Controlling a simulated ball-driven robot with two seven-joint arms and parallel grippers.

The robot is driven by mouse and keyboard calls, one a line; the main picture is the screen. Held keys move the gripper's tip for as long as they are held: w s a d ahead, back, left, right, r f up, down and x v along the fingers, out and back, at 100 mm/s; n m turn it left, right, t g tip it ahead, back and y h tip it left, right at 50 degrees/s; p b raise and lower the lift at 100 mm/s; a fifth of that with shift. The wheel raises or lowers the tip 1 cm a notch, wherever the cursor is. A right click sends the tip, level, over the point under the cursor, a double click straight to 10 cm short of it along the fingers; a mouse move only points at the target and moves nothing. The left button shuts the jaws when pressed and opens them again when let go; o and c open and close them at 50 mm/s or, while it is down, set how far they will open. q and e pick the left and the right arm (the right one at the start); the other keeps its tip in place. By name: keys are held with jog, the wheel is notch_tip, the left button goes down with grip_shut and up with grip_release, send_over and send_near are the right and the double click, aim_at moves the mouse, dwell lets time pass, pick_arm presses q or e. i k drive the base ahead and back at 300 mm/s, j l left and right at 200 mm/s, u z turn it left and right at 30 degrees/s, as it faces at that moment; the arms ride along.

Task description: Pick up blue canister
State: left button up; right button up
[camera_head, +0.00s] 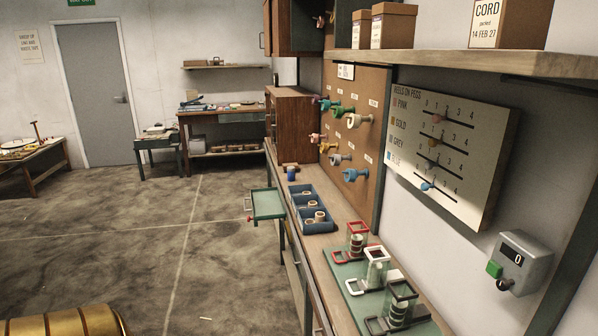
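A small blue canister (291,174) stands upright on the long wooden workbench (318,243), towards its far end. It is just behind the blue compartment tray (327,229) and near the tall wooden cabinet (292,115). Nothing touches it from above, and its top and front side show. Neither of my grippers is in view.
A green mat (345,271) with several clear-sided holders lies on the near bench. A green side tray (268,204) juts out left of the bench. Pegs with reels line the brown board (352,110). A shelf (450,62) overhangs the near bench. The floor (130,240) at left is mostly open.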

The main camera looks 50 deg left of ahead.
aim_at(290, 170)
jog(key=i+j, duration=0.15)
jog(key=j, duration=0.25)
jog(key=i+j, duration=0.1)
jog(key=j, duration=0.3)
jog(key=i+j, duration=0.15)
jog(key=j, duration=0.2)
jog(key=i+j, duration=0.1)
jog(key=j, duration=0.3)
jog(key=i+j, duration=0.15)
jog(key=j, duration=0.25)
jog(key=i+j, duration=0.15)
jog(key=j, duration=0.25)
jog(key=i+j, duration=0.1)
jog(key=j, duration=0.3)
jog(key=i+j, duration=0.15)
jog(key=j, duration=0.2)
